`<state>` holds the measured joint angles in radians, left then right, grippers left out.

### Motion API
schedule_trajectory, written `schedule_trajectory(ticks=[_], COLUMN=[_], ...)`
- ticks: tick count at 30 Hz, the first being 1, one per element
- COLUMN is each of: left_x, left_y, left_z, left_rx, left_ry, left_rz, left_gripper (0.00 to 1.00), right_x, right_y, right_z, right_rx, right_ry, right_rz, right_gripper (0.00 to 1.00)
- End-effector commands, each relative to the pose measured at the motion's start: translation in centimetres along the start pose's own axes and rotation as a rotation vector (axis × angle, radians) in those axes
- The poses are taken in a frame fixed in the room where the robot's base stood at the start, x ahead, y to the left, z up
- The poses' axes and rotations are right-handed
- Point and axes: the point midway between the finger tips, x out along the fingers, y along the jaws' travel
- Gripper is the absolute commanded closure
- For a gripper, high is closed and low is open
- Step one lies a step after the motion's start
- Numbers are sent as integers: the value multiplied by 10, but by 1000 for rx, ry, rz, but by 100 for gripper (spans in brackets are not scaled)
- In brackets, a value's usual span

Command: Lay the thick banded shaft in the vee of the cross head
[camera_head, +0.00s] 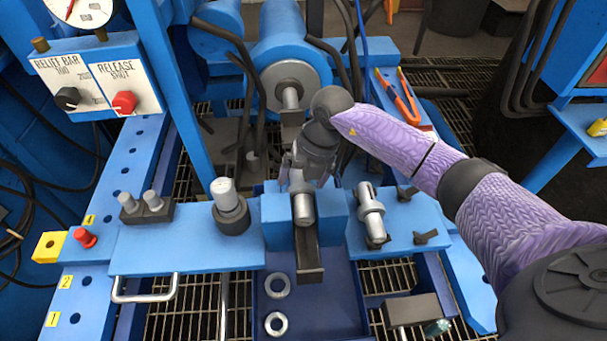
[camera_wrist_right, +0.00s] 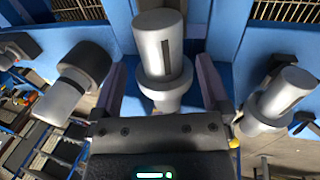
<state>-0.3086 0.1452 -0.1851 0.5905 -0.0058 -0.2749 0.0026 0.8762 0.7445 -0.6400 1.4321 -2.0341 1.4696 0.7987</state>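A thick grey shaft with a raised band (camera_head: 303,208) sits in the recess between the blue blocks of the cross head (camera_head: 335,215). The band and a dark slot in this shaft show in the right wrist view (camera_wrist_right: 163,55). My right gripper (camera_head: 307,178) is over the shaft. Its fingers stand on either side with visible gaps, so it looks open. The contact between shaft and vee is hidden. A shaft with a wide dark collar (camera_head: 229,207) stands to the left. A flanged shaft (camera_head: 371,212) rests on dark supports to the right. My left gripper is out of view.
A dark block with two short pins (camera_head: 147,207) is at the left. Two rings (camera_head: 277,285) lie in the blue tray (camera_head: 330,300) below. The press ram (camera_head: 290,95) is behind my gripper. Orange-handled pliers (camera_head: 400,100) lie behind my right arm.

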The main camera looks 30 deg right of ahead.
Motion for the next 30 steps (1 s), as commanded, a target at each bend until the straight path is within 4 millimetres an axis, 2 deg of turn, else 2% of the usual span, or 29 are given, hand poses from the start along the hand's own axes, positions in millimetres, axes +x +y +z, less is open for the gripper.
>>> schedule_trajectory(ticks=[7, 15, 19, 22, 30], left_x=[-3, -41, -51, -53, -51], left_y=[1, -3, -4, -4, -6], left_z=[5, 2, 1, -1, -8], left_rx=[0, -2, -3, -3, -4], left_ry=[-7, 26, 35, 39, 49], left_rz=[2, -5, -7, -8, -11], left_gripper=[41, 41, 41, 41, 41], right_x=[-3, -73, -94, -100, -98], right_y=[-1, 2, 1, 0, 0], right_z=[-1, 0, 0, 0, 0], right_rx=[0, -1, -1, 0, 0], right_ry=[3, -5, -3, -1, 1], right_rz=[-4, -1, 0, -1, -1], right_gripper=[2, 2, 2, 2, 2])
